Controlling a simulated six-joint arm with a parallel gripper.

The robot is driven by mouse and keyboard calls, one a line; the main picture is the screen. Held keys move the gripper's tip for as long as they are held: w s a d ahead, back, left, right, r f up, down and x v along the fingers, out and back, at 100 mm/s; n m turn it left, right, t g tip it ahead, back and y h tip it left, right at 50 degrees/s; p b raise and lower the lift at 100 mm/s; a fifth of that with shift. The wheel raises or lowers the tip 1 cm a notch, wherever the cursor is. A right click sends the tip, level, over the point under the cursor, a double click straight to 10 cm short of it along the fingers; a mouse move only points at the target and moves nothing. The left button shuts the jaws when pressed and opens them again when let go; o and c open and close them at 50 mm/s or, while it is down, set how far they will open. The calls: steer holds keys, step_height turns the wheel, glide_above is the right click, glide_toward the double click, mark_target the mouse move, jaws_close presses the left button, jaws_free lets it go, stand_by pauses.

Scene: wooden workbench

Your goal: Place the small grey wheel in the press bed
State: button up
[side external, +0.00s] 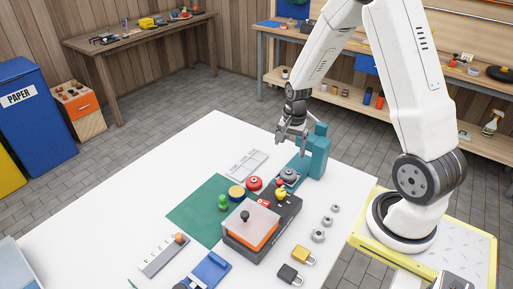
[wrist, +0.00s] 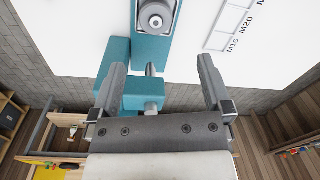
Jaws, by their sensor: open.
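The teal press (side external: 316,155) stands at the far right edge of the white table, with its bed toward the middle. A small grey wheel (side external: 289,174) with a pale centre lies flat on the teal bed; it also shows at the top of the wrist view (wrist: 156,16). My gripper (side external: 290,136) is above the press bed, apart from the wheel. In the wrist view its two fingers (wrist: 158,70) are spread wide with nothing held, and parts of the teal press show between and below them.
A dark box with an orange-topped lid (side external: 251,227) and a red button (side external: 254,183) stand near the press. A green mat (side external: 195,210) and a size-marked board (side external: 246,164) lie left.

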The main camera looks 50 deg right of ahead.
steer(key=s+a+r+n+t, duration=0.1)
steer(key=s+a+r+n, duration=0.2)
steer(key=a+n, duration=0.4)
steer(key=s+a+r+n+t, duration=0.1)
steer(key=s+a+r+n, duration=0.3)
steer(key=a+n, duration=0.3)
steer(key=a+r, duration=0.1)
steer(key=a, duration=0.2)
steer(key=shift+a+n, duration=0.2)
steer(key=shift+n, duration=0.1)
